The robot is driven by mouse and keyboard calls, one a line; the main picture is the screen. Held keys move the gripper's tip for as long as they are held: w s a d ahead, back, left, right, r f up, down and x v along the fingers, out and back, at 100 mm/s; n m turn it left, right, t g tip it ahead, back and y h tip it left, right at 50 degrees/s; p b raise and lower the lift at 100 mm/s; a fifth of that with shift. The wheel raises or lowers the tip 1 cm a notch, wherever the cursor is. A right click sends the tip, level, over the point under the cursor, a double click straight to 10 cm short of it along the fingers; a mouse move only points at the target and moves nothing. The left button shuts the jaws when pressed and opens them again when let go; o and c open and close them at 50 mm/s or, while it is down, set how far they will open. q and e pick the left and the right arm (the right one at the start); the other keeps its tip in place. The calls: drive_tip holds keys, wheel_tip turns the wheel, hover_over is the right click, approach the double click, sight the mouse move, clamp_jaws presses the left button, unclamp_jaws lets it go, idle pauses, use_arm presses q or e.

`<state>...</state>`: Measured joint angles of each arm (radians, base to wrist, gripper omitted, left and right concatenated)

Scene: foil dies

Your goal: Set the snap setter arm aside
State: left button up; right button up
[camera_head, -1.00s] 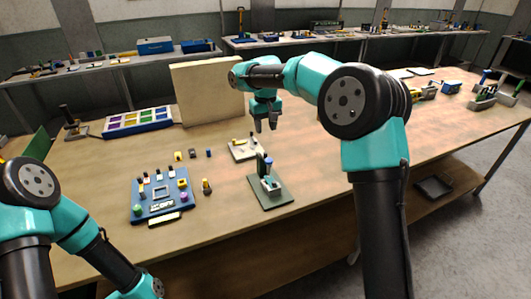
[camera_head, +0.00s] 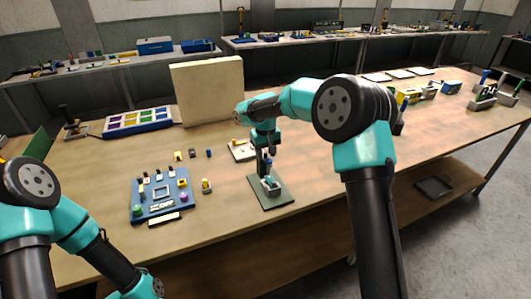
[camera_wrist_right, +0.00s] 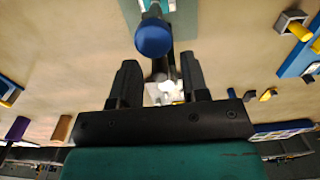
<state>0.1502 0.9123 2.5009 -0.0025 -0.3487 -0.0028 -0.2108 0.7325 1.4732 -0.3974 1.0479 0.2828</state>
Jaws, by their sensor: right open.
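The snap setter (camera_head: 272,186) stands on a dark green base plate (camera_head: 270,200) near the front of the table. Its arm stands raised and is partly hidden by my right gripper (camera_head: 266,152) in the head view. In the right wrist view, a blue round knob (camera_wrist_right: 153,38) on a metal shaft lies just beyond the two fingers of my right gripper (camera_wrist_right: 159,75). The fingers are apart, with nothing gripped between them. I cannot tell whether a finger touches the arm. My left arm is at the lower left, and its gripper is out of view.
A blue board (camera_head: 150,209) with small parts lies to the left of the setter. A pale plate (camera_head: 240,150) sits close behind it. A blue tray with coloured compartments (camera_head: 138,128) and an upright tan panel (camera_head: 207,90) stand farther back. Bare table lies right of the setter.

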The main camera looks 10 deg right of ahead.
clamp_jaws()
idle(0.3)
idle(0.3)
